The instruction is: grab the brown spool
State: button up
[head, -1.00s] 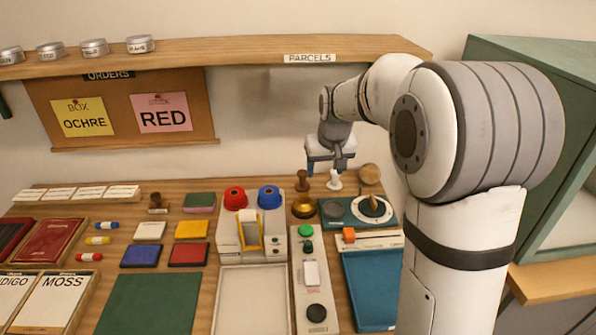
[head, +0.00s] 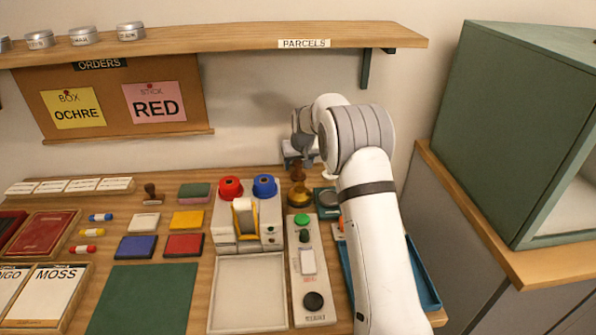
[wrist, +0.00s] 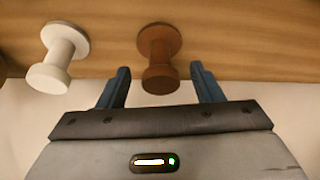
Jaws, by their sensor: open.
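The brown spool (wrist: 159,58) stands on the wooden table in the wrist view, between and just beyond the two blue fingertips of my gripper (wrist: 160,86). My gripper is open, and I see no contact between its fingers and the spool. In the head view the brown spool (head: 297,173) shows small at the back of the table, just under my gripper (head: 300,161), whose fingers are hard to make out there.
A white spool (wrist: 60,58) stands to the left of the brown one in the wrist view. In the head view a brass-coloured piece (head: 299,195) stands in front of the brown spool. The shelf (head: 230,42) runs along the wall above.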

jog(key=x, duration=0.2)
jog(key=shift+w+a+f, duration=0.1)
jog(key=shift+w+f, duration=0.1)
jog(key=shift+f, duration=0.1)
jog(key=shift+c, duration=0.4)
jog(key=c, duration=1)
